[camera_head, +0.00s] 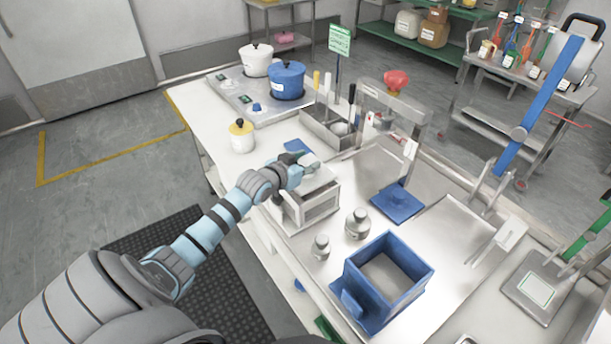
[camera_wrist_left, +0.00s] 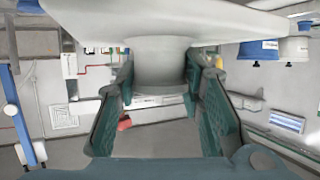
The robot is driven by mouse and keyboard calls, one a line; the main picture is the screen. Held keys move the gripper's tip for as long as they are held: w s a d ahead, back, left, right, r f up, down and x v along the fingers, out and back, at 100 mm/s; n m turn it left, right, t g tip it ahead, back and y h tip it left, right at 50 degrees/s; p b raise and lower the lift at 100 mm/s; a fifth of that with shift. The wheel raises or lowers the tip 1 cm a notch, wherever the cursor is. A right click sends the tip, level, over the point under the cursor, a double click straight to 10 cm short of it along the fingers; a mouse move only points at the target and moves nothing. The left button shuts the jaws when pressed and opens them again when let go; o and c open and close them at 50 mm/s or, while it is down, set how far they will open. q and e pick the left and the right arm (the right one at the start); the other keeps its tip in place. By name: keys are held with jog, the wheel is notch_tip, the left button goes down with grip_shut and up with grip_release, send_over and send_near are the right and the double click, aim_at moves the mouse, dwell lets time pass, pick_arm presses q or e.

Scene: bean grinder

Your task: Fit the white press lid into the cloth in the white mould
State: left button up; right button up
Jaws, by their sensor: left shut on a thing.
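The white mould (camera_head: 322,207), a box with an opening in its front side, stands on the steel worktop near the picture's middle. My left gripper (camera_head: 308,167) is just above it and partly covers its top. In the left wrist view the left gripper (camera_wrist_left: 163,88) is shut on the round neck of the white press lid (camera_wrist_left: 163,62), whose broad plate spreads across the top of that view. I cannot tell whether the lid touches the mould. The cloth cannot be made out. My right gripper is not in view.
A blue open box (camera_head: 424,284) stands at the front right, with a blue plate (camera_head: 397,203) behind it. Two metal weights (camera_head: 358,224) stand between mould and box. A yellow-lidded jar (camera_head: 242,139) stands left, a steel bin (camera_head: 325,132) behind. Bare worktop (camera_head: 440,235) lies right.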

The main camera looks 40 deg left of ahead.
pick_arm(q)
notch_tip(320, 180, down, 4)
jog(key=shift+r+b, duration=0.25)
jog(key=shift+b, duration=0.2)
jog(key=shift+s, duration=0.1)
jog(key=shift+f, duration=0.15)
jog(key=o, duration=1.3)
